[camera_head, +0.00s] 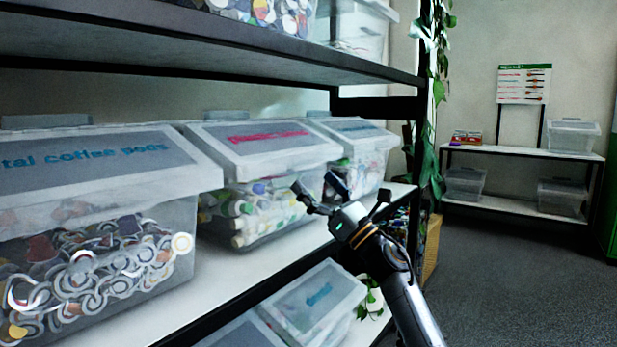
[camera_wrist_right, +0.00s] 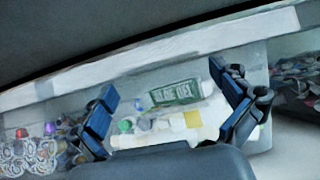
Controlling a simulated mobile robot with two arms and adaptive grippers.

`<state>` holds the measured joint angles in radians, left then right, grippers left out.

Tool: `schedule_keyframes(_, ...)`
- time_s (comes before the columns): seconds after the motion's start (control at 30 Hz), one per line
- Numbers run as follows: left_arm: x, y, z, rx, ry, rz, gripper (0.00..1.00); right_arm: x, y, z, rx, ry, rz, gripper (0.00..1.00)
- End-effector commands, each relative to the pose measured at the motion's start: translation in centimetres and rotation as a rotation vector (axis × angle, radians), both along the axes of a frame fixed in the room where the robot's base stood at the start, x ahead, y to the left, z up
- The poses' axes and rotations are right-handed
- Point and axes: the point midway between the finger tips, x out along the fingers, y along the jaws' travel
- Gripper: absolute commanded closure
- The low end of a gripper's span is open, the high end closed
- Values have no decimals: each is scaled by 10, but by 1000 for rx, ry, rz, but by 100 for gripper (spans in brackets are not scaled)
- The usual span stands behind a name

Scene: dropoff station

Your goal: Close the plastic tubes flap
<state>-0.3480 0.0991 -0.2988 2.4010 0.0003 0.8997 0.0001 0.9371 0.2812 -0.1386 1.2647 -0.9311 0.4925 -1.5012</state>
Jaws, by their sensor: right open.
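The plastic tubes bin (camera_head: 257,204) is a clear box in the middle of the shelf, full of white and coloured tubes. Its flap (camera_head: 265,138), grey and white with pink lettering, lies over the top and slopes down to the front. I cannot tell if a small gap remains under its front edge. My right gripper (camera_head: 318,192) is open and empty in front of the bin's right part, below the flap's front edge. In the right wrist view, tubes (camera_wrist_right: 170,122) show between the open fingers (camera_wrist_right: 168,108), behind the clear wall. My left gripper is not in view.
A coffee pods bin (camera_head: 95,270) stands to the left and another lidded bin (camera_head: 362,160) to the right. An upper shelf (camera_head: 230,50) overhangs the bins. Lower bins (camera_head: 312,300) sit beneath. Hanging plants (camera_head: 430,110) line the rack's right end. Floor is free at right.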

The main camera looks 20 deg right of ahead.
Motion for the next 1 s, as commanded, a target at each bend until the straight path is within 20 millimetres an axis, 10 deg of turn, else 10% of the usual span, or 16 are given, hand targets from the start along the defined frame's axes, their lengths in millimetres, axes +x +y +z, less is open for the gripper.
schedule_keyframes(0.4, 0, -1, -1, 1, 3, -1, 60, -51, -39, -54, -3, 4, 0, 0)
schedule_keyframes(1.0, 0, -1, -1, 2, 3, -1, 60, -61, -47, -63, -3, 1, 0, 0)
